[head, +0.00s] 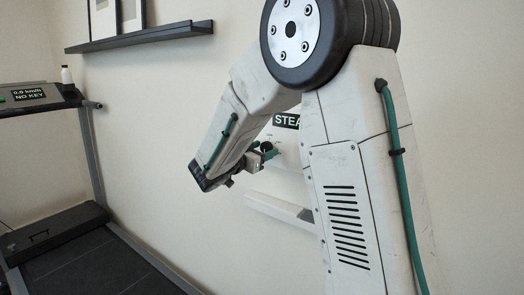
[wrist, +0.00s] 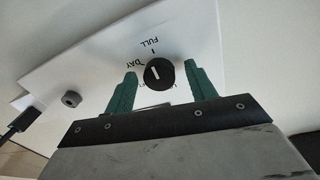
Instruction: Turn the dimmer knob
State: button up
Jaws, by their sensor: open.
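The dimmer knob (wrist: 159,73) is a round black knob with a white pointer line, on a white panel (wrist: 95,62) in the wrist view. Printed words beside it read "DAY" and "FULL"; other marks are partly hidden by the knob and gripper. My gripper (wrist: 160,84) is open, with one green finger on each side of the knob. I cannot tell whether either finger touches it. In the head view my gripper (head: 266,152) is small and reaches to the wall by the panel, and my arm hides much of the panel.
A small grey round part (wrist: 71,99) and a black cable plug (wrist: 22,120) are at the panel's left. In the head view, a treadmill (head: 60,225) stands at the left, a dark shelf (head: 140,38) hangs above, and a pale ledge (head: 280,208) sits below my gripper.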

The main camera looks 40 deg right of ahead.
jog(key=c, duration=1)
